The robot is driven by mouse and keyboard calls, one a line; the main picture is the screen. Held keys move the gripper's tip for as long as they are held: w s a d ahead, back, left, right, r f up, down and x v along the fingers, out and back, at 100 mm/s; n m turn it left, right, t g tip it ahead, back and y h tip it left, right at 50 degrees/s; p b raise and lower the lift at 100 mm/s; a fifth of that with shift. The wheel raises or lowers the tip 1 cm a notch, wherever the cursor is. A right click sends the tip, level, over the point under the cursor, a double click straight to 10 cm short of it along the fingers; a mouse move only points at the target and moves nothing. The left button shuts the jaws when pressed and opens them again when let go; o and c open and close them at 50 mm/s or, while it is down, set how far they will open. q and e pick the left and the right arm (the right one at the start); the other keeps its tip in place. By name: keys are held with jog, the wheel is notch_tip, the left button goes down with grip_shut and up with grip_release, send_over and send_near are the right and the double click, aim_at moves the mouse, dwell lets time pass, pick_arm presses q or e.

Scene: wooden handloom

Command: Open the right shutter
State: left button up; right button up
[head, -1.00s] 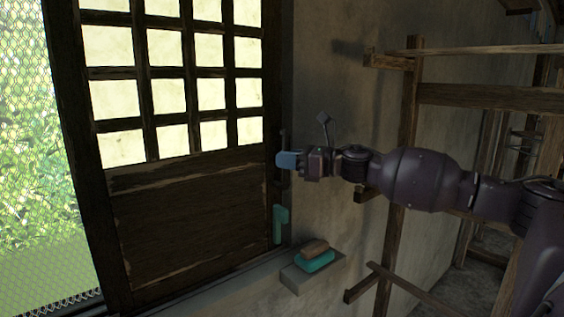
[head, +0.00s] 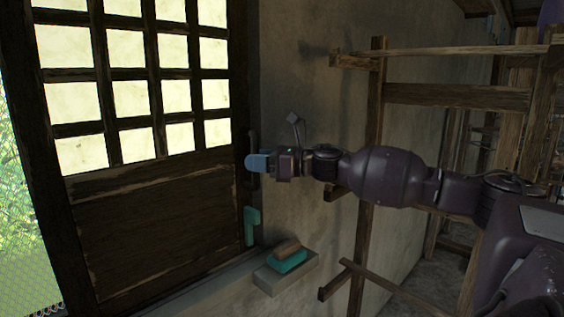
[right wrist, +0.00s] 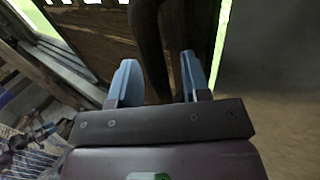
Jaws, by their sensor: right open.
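The right shutter (head: 150,225) is a dark wooden panel with a lattice of pale panes above and solid board below. It fills the left of the head view. A dark upright handle (head: 252,145) stands at its right edge. My right gripper (head: 257,162), with blue fingers, is open at this handle. In the right wrist view, the open fingers (right wrist: 160,82) stand either side of a dark upright bar (right wrist: 151,45), which looks like the handle. I cannot tell whether they touch it. My left gripper is not in view.
A teal latch-like piece (head: 251,226) sits low at the shutter's right edge. On the ledge below, a grey block (head: 272,279) carries a teal, wooden-topped brush-like object (head: 288,260). A wooden frame (head: 375,180) stands to the right against the wall, behind my arm.

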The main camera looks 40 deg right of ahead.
jog(key=p+v, duration=0.1)
jog(key=v, duration=0.9)
jog(key=shift+s, duration=0.2)
dwell(0.3)
jog(key=shift+d, duration=0.1)
dwell(0.5)
